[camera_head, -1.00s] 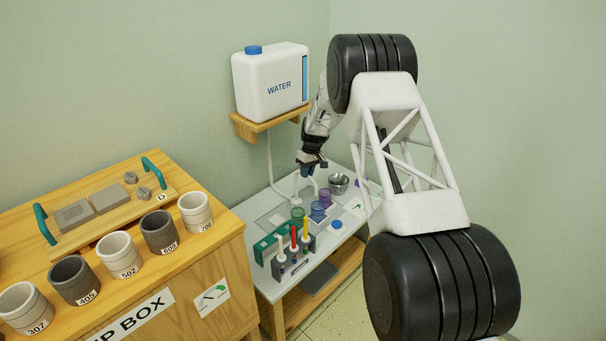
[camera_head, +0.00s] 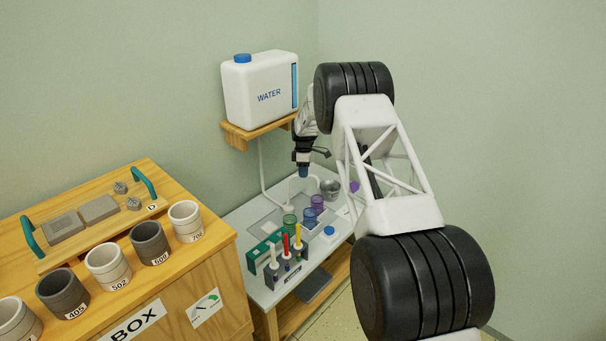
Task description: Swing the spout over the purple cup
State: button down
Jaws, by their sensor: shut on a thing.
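The purple cup (camera_head: 317,202) stands at the back right of the cup group on the grey bench. The blue cup (camera_head: 309,216) is just in front of it and the green cup (camera_head: 289,223) is to the front left. The white spout (camera_head: 313,182) rises behind the cups, and its outlet is too small to place exactly over any cup. My gripper (camera_head: 303,168) points down at the top of the spout, behind and slightly left of the purple cup. It is shut on what appears to be the spout's upper part; the fingertips and the contact are hard to make out.
A white water tank (camera_head: 262,90) sits on a wall shelf, with a hose running down. A metal bowl (camera_head: 330,188) is right of the cups. A rack with coloured pens (camera_head: 285,262) stands in front. A wooden cabinet (camera_head: 185,290) with numbered pots is at left.

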jog(key=shift+w, duration=0.2)
dwell(0.3)
jog(key=c, duration=1.1)
grip_release()
jog(key=shift+r, duration=0.1)
notch_tip(320, 180, up, 8)
jog(key=w, duration=0.1)
jog(key=shift+w+f, duration=0.25)
